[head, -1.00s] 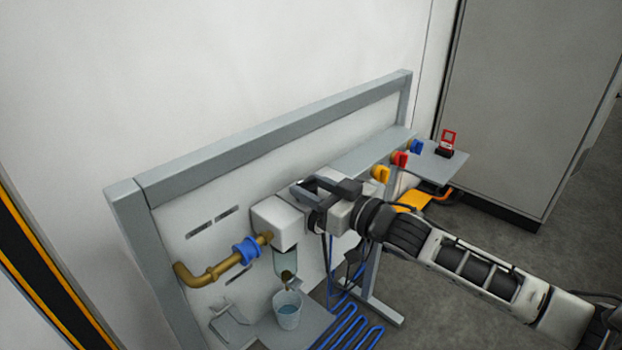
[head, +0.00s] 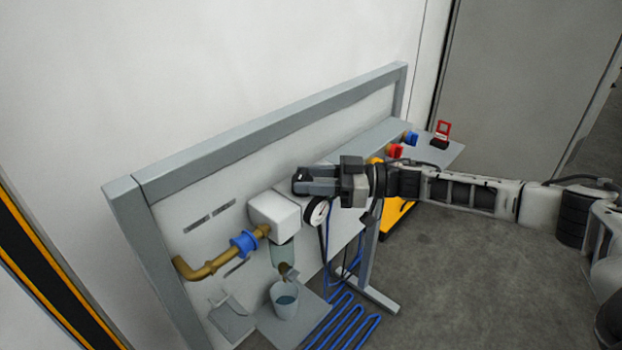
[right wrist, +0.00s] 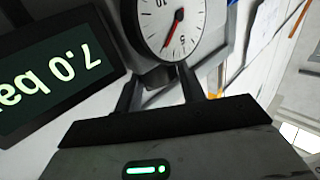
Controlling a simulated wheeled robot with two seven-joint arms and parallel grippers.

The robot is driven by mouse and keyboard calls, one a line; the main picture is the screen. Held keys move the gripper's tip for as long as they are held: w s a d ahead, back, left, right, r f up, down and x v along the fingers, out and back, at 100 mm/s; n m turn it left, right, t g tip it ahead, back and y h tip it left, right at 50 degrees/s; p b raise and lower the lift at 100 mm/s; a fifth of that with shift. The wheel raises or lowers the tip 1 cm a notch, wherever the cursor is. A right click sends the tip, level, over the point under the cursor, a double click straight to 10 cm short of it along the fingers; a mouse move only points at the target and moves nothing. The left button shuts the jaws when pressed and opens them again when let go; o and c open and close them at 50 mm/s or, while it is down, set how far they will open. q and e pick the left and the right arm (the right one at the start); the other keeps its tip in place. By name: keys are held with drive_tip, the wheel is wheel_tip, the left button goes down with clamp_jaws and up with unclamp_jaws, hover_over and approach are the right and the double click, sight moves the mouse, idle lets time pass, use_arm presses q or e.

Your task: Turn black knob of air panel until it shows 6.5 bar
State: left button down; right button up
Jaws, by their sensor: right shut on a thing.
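The air panel (head: 230,188) stands along the wall, with a white regulator box (head: 273,213) and a round white gauge (head: 318,211). My right gripper (head: 303,181) is at the top of this unit, shut on the black knob, which its fingers mostly hide. The right wrist view shows my right gripper (right wrist: 158,88) below the gauge (right wrist: 178,28), whose red needle points down-left in the picture. A dark display (right wrist: 48,72) there reads 7.0 bar, upside down. My left gripper is not in view.
A brass pipe with a blue collar (head: 243,243) runs left of the regulator. A cup (head: 284,299) stands below on a small shelf, beside coiled blue hose (head: 345,322). Red (head: 394,151) and blue valve handles and a red-framed item (head: 442,133) are at the far right end.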

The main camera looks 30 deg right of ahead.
drive_tip(key=shift+w+r, duration=0.15)
drive_tip(key=o, duration=0.9)
drive_tip(key=shift+b+v, duration=1.45)
drive_tip(key=shift+v, duration=6.55)
drive_tip(key=shift+w, duration=0.1)
